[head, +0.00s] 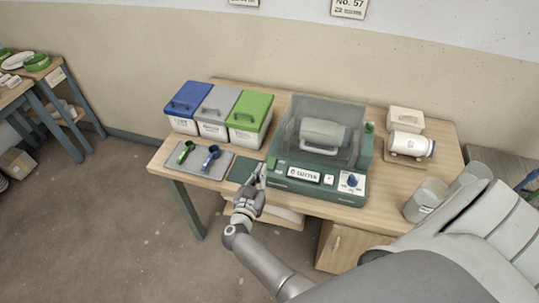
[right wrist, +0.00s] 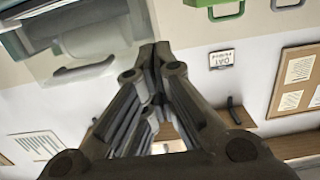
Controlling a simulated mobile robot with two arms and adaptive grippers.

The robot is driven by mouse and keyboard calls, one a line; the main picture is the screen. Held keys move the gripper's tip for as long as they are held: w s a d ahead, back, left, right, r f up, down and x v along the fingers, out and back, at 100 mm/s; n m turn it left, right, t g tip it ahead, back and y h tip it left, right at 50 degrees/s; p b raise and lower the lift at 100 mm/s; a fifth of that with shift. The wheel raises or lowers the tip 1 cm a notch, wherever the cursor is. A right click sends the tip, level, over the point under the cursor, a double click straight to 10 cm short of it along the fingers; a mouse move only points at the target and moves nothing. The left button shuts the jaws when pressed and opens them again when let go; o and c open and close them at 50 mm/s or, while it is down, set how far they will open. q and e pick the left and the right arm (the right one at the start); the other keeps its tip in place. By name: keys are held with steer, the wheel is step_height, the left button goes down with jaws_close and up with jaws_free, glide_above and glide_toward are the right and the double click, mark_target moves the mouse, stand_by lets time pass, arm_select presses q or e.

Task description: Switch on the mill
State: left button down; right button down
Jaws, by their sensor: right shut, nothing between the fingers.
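The mill (head: 268,186) is a green machine with a clear cover over a pale drum (head: 322,134). It stands in the middle of the wooden table. Its front has a lettered plate (head: 304,174), a small white switch (head: 328,179) and a blue knob (head: 352,181) on a white panel. My right gripper (head: 260,172) is shut and empty, by the front left corner of the mill, left of the plate. I cannot tell if it touches the mill. In the right wrist view its fingers (right wrist: 156,50) are together. My left gripper is not in view.
Blue, grey and green lidded buckets (head: 249,119) stand left of the mill. A grey mat (head: 198,163) with green and blue scoops lies before them. My arm crosses the lower right.

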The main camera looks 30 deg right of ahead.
steer(key=shift+a, duration=0.1)
steer(key=b, duration=0.5)
glide_above(270, 164)
steer(key=shift+s+a+f, duration=0.2)
steer(key=shift+s+f, duration=0.05)
steer(key=shift+f, duration=0.4)
steer(key=shift+w+f+b, duration=0.15)
steer(key=shift+f+b, duration=0.75)
steer(key=shift+b, duration=0.3)
steer(key=shift+d+f+b, duration=0.15)
steer(key=shift+f+b, duration=0.65)
steer(key=shift+b, duration=0.25)
steer(key=shift+w, duration=0.1)
